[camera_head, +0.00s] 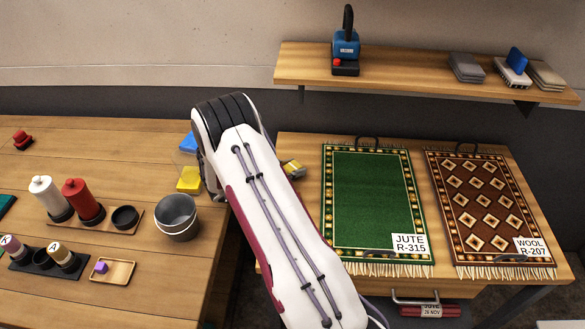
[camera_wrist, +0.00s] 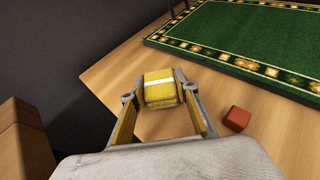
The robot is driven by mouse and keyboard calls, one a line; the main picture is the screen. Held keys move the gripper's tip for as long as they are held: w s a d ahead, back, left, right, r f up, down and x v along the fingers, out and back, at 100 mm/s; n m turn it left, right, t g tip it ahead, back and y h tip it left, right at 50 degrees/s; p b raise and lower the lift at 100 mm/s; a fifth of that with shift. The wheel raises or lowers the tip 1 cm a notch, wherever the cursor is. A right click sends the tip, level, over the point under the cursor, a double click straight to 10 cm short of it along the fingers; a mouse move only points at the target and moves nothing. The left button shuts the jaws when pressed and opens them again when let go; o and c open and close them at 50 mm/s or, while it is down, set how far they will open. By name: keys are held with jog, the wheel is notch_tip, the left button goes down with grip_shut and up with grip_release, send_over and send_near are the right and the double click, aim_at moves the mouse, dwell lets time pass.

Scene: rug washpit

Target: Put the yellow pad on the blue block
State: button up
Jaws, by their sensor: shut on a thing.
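The yellow pad (camera_wrist: 160,88), with a white stripe across it, is between the fingertips of my gripper (camera_wrist: 162,98) in the wrist view. The gripper is shut on it, above the right wooden table. In the head view a small part of the yellow pad (camera_head: 293,167) shows beside my arm at the right table's left side; my arm hides most of the gripper. The blue block (camera_head: 188,142) lies at the right rear edge of the left table, partly hidden by my arm. The gripper is to the right of it, well apart.
A yellow block (camera_head: 189,179) lies in front of the blue block, with a grey bucket (camera_head: 177,217) nearer. A red block (camera_wrist: 236,118) is on the right table beside the gripper. A green rug (camera_head: 370,200) and a brown rug (camera_head: 487,205) lie there too.

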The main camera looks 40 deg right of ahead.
aim_at(289, 168)
jog(key=shift+f, duration=0.1)
jog(key=o, duration=0.9)
jog(key=v, duration=0.3)
jog(key=shift+r, duration=0.3)
notch_tip(289, 168, up, 4)
jog(key=shift+r, duration=1.3)
